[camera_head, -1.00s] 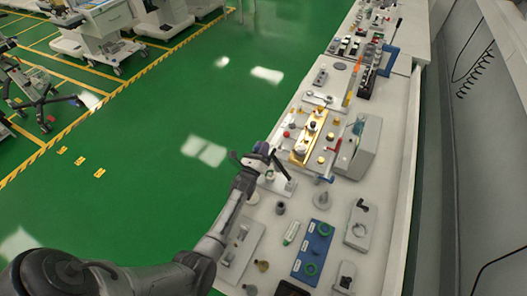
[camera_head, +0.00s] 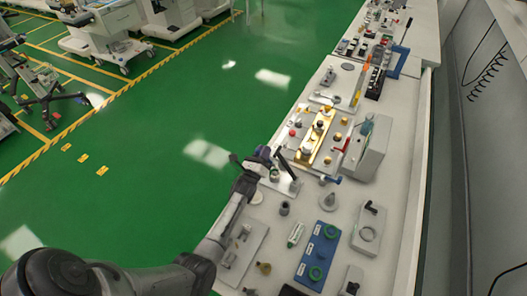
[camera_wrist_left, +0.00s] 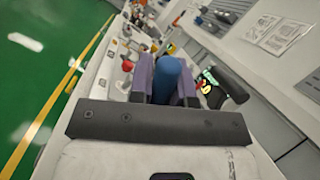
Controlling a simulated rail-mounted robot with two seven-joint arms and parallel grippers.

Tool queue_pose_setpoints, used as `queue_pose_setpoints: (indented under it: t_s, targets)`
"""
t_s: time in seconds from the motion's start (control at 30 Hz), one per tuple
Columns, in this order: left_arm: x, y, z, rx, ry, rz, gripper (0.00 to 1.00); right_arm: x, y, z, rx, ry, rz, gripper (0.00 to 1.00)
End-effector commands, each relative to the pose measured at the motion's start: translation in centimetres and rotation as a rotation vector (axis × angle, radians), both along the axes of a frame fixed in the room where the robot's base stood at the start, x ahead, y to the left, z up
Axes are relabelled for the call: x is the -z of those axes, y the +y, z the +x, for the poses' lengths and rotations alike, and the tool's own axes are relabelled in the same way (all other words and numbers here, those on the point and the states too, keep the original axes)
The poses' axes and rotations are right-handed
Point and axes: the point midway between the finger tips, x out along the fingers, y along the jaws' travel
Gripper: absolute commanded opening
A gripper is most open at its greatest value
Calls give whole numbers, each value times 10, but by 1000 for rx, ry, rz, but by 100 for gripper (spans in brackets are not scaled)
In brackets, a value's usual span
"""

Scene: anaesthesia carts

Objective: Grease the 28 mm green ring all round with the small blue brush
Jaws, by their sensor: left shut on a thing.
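My left gripper (camera_head: 262,158) is over the near left edge of the bench, close to a white stand (camera_head: 287,185). In the left wrist view, its two purple fingers (camera_wrist_left: 164,85) are shut on a blue rounded handle (camera_wrist_left: 168,75), which looks like the blue brush. The brush's bristles are hidden. A blue board (camera_head: 320,250) with white labels lies flat on the near bench. It bears a green ring (camera_head: 331,231) at its far end and another green ring (camera_head: 316,273) at its near end. I cannot tell which is 28 mm. The gripper is apart from both rings. My right gripper is not in view.
A gold block (camera_head: 317,140) and a grey box (camera_head: 368,150) stand farther up the bench. Grey plates with fittings (camera_head: 369,230) and (camera_head: 243,250) flank the blue board. Small loose parts lie between. The wall runs along the right.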

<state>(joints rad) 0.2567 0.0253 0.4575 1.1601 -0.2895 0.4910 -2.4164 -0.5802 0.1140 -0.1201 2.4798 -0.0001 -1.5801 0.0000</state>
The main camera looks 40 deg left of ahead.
Motion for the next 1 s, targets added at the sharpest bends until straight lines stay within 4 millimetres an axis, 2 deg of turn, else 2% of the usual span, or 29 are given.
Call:
queue_pose_setpoints:
  t_s: [1.0]
  targets:
    - [7, 0, 0, 0, 0, 0, 0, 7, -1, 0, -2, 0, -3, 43]
